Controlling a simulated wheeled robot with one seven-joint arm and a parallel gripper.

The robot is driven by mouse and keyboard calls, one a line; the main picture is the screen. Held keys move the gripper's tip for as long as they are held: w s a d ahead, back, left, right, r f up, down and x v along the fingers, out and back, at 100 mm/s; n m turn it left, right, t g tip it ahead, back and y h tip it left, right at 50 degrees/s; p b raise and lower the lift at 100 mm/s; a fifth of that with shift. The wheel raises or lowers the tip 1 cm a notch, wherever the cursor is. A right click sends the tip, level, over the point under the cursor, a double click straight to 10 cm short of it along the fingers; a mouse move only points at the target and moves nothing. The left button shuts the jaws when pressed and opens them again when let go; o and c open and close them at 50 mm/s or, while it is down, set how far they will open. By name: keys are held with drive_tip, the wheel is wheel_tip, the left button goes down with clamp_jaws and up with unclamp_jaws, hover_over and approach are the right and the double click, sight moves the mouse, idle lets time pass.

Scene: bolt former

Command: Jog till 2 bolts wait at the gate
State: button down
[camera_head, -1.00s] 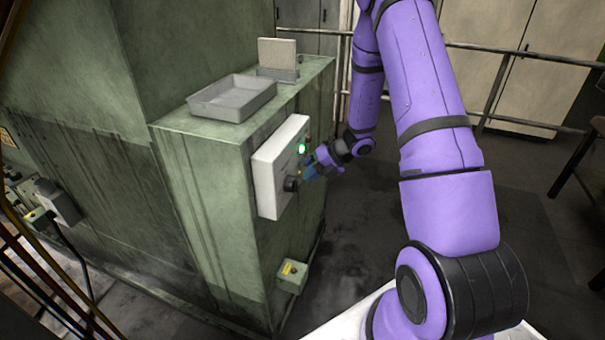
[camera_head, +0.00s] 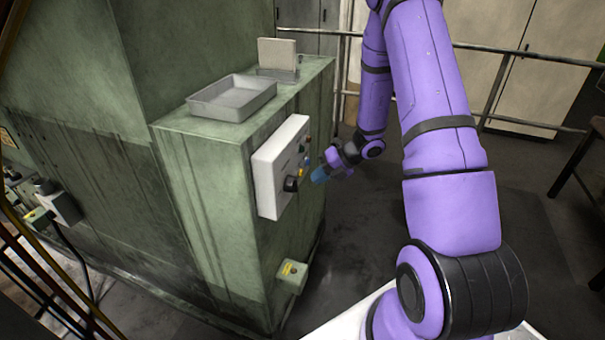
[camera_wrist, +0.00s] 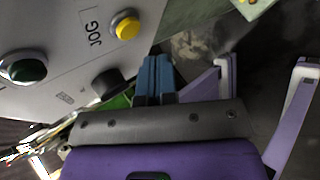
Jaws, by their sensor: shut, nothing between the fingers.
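A pale control panel (camera_head: 275,178) is fixed to the side of the green machine cabinet. In the wrist view the panel (camera_wrist: 60,25) carries a yellow button (camera_wrist: 127,27) beside the word JOG, a dark green button (camera_wrist: 28,70) and a black knob (camera_wrist: 107,84). The knob also shows in the head view (camera_head: 291,184). My gripper (camera_head: 315,177) is a short way off the panel. Its blue fingers (camera_wrist: 155,68) are together and empty, and they appear apart from the yellow button. No bolts or gate can be made out.
A grey tray (camera_head: 233,113), seemingly empty, sits on the cabinet top, with a grey plate in a holder (camera_head: 277,58) behind it. A small box with a yellow top (camera_head: 292,274) juts from the cabinet low down. The floor right of the cabinet is open.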

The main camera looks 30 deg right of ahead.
drive_tip(key=s+d, duration=0.2)
drive_tip(key=s, duration=0.1)
drive_tip(key=shift+d, duration=0.2)
drive_tip(key=shift+r, duration=0.1)
idle(0.4)
drive_tip(key=s+a+r+n+g+h, duration=0.1)
drive_tip(key=s+a+r+n, duration=0.1)
drive_tip(key=a+r+n, duration=0.35)
drive_tip(key=s+a+r+n+g, duration=0.1)
drive_tip(key=s+a+r+n, duration=0.1)
drive_tip(key=r+n, duration=0.6)
drive_tip(key=s+a+r+n+g+h, duration=0.1)
drive_tip(key=s+a+r+n, duration=0.3)
drive_tip(key=r, duration=0.4)
drive_tip(key=s+a+r+n+t+h, duration=0.2)
drive_tip(key=s+r+n+h, duration=0.4)
drive_tip(key=s+r+n, duration=0.8)
drive_tip(key=s+n+t, duration=0.1)
drive_tip(key=s+n, duration=0.1)
drive_tip(key=n, duration=0.6)
drive_tip(key=shift+s+a+h, duration=0.3)
drive_tip(key=shift+t, duration=0.3)
